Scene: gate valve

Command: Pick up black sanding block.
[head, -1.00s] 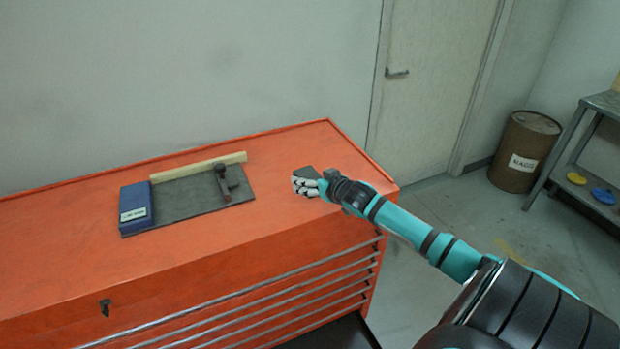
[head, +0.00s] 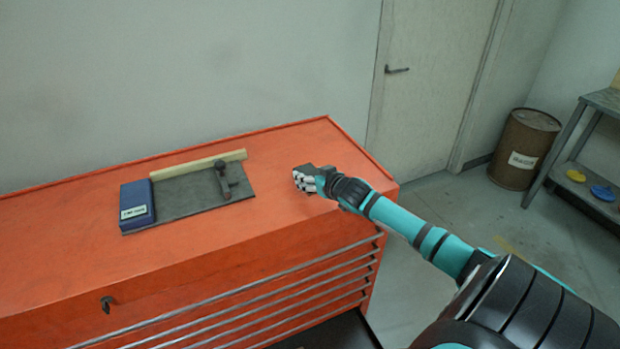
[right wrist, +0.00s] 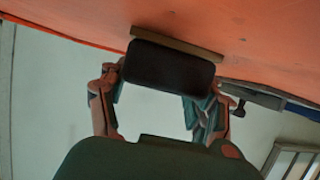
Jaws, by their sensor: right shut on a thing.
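The black sanding block (right wrist: 168,68) is between the two fingers of my right gripper (right wrist: 165,88) in the right wrist view. It is dark with rounded corners, and a tan strip shows along its far edge by the orange surface. In the head view my right gripper (head: 308,181) is at the right part of the orange cabinet top. There the block shows only as a small dark patch (head: 322,170) behind the fingers. The gripper is shut on the block. I cannot tell whether the block is clear of the surface. My left gripper is not in view.
On the orange tool cabinet (head: 70,246) lies a grey mat (head: 185,213) with a blue box (head: 137,212), a pale wooden strip (head: 190,167) and a dark tool (head: 222,181). The top between mat and gripper is clear. A rusty drum (head: 522,150) and shelf stand right.

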